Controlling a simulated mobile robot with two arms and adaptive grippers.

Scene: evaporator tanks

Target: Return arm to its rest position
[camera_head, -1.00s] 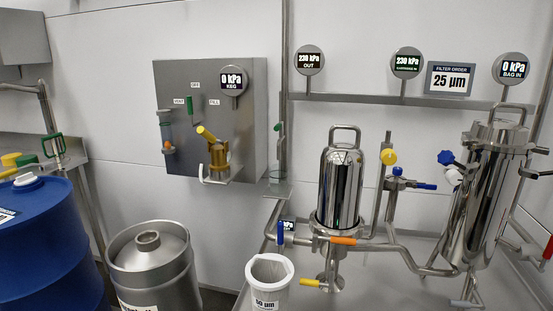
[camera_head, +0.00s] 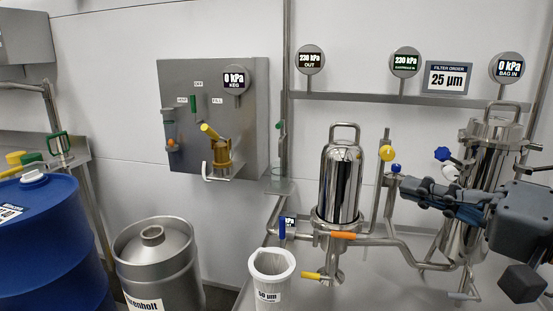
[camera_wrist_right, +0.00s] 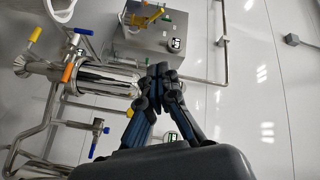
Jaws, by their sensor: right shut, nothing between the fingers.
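My right gripper (camera_head: 400,191) comes in from the right edge of the head view and points left. It is shut and empty, in front of the right steel filter housing (camera_head: 497,134), and hides part of its middle. In the right wrist view the gripper's dark fingers (camera_wrist_right: 159,72) meet at their tips. They overlap the end of the shiny middle filter housing (camera_wrist_right: 110,80) in that picture; whether they touch it cannot be told. My left gripper is not in view.
The middle filter housing (camera_head: 341,185) stands left of my gripper, with pipes and coloured valve handles around it. A white bucket (camera_head: 272,275), a steel keg (camera_head: 155,265) and a blue drum (camera_head: 40,245) stand further left. A grey panel (camera_head: 245,120) is on the wall.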

